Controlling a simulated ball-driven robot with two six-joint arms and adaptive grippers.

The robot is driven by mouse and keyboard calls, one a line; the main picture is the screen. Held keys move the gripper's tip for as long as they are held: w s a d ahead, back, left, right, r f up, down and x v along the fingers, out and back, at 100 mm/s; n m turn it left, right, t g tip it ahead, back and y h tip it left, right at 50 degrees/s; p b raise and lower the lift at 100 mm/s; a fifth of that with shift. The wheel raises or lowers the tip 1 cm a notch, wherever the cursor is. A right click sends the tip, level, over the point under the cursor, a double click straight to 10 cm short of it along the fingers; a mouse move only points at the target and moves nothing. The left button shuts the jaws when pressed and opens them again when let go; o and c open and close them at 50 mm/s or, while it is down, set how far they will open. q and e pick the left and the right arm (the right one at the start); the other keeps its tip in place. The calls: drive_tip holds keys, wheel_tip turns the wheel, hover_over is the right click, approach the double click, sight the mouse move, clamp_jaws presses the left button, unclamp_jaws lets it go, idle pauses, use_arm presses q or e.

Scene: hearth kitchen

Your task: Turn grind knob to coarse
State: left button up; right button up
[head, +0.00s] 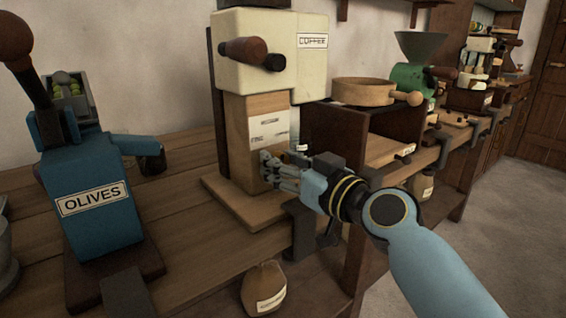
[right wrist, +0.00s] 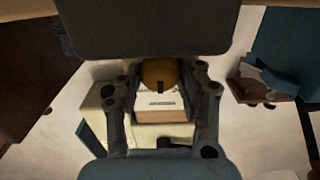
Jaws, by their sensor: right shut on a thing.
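The cream and wood coffee grinder (head: 254,50) stands on the wooden bench, with a "COFFEE" label (head: 312,41) at its upper right. Its wooden front carries small pale plates (head: 268,123) with print too small to read. My right gripper (head: 270,168) is at the lower front of this wooden body. In the right wrist view its two fingers (right wrist: 160,95) are shut on a round brownish-yellow knob (right wrist: 158,72) with a dark mark. In the head view the fingers hide the knob. I cannot tell which setting it points to. My left gripper is not in view.
A blue "OLIVES" machine (head: 92,200) with a dark lever stands at the left. A round wooden sieve (head: 362,92) and a green mill (head: 412,78) stand to the right. A clamp (head: 302,230) sits at the bench edge. A sack (head: 263,288) is below. Floor at right is clear.

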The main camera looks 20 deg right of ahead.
drive_tip(key=shift+m, duration=0.3)
drive_tip(key=m, duration=0.5)
drive_tip(key=shift+d+p, duration=0.1)
drive_tip(key=shift+p, duration=0.3)
drive_tip(key=m+p, duration=0.1)
drive_tip(key=m, duration=0.5)
drive_tip(key=shift+d+f, duration=0.1)
drive_tip(key=shift+m, duration=0.3)
drive_tip(key=o, duration=1.1)
drive_tip(key=shift+o, duration=0.2)
drive_tip(key=v, duration=1.2)
